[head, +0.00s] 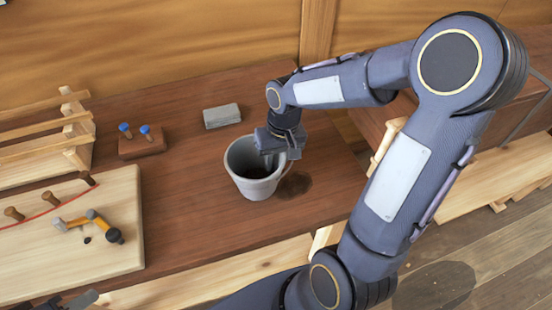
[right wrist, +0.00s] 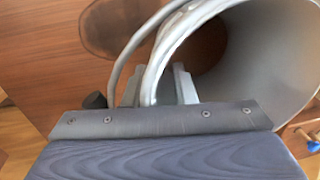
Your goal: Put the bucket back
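The grey bucket (head: 257,187) stands on the brown bench top, apparently upright. My right gripper (head: 280,155) is at the right side of its rim, pointing down. In the right wrist view the gripper (right wrist: 158,88) has one finger on each side of the bucket wall (right wrist: 225,85), with a gap showing beside the inner finger. A thin grey handle loop (right wrist: 128,60) lies outside the rim. A dark round patch (head: 296,186) marks the bench just right of the bucket. A dark part of what looks like my left gripper (head: 78,300) shows at the bottom left edge; its fingers are unclear.
A grey block (head: 222,116) lies behind the bucket. A wooden block with blue-topped pegs (head: 141,141) and a pale board with a hammer-like tool (head: 92,226) are to the left. A wooden rack (head: 70,128) stands at the far left. Bench space left of the bucket is clear.

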